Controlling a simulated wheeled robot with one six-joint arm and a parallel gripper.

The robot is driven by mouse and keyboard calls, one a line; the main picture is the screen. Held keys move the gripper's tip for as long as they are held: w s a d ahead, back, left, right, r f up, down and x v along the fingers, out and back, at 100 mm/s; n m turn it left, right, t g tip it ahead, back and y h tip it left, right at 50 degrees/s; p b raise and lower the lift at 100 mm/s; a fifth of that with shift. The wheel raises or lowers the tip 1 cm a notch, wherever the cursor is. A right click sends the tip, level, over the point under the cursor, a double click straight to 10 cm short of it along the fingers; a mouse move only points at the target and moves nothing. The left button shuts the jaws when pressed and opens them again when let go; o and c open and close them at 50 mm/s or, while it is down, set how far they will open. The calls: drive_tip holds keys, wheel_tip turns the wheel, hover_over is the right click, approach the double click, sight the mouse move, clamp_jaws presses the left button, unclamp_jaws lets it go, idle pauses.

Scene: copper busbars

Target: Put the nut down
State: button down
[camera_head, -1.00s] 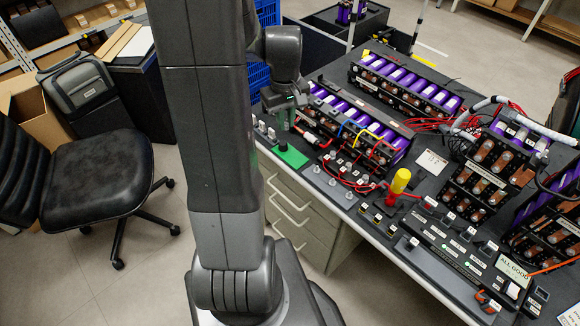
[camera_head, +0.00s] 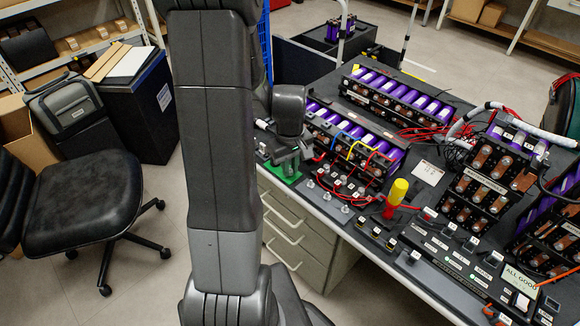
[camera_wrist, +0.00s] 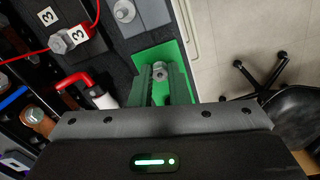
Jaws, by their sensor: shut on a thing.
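The grey metal nut (camera_wrist: 160,72) sits between the tips of my gripper (camera_wrist: 161,80) in the wrist view. My gripper is shut on it. The nut is over the bright green pad (camera_wrist: 172,52) at the bench edge; whether it touches the pad I cannot tell. In the head view my gripper (camera_head: 287,164) points down at the green pad (camera_head: 291,178) and covers part of it. The nut is too small and hidden to make out there.
A bolt with a red cable (camera_wrist: 60,44) and a red-handled tool (camera_wrist: 77,82) lie near my gripper. The floor and a black chair (camera_head: 80,200) lie left of the bench.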

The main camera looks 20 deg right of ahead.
drive_tip(key=shift+f, duration=0.25)
drive_tip(key=c, duration=1.4)
unclamp_jaws()
drive_tip(key=shift+r, duration=0.1)
wheel_tip(320, 180, up, 12)
drive_tip(key=shift+r+p, duration=0.15)
drive_tip(key=shift+p, duration=0.6)
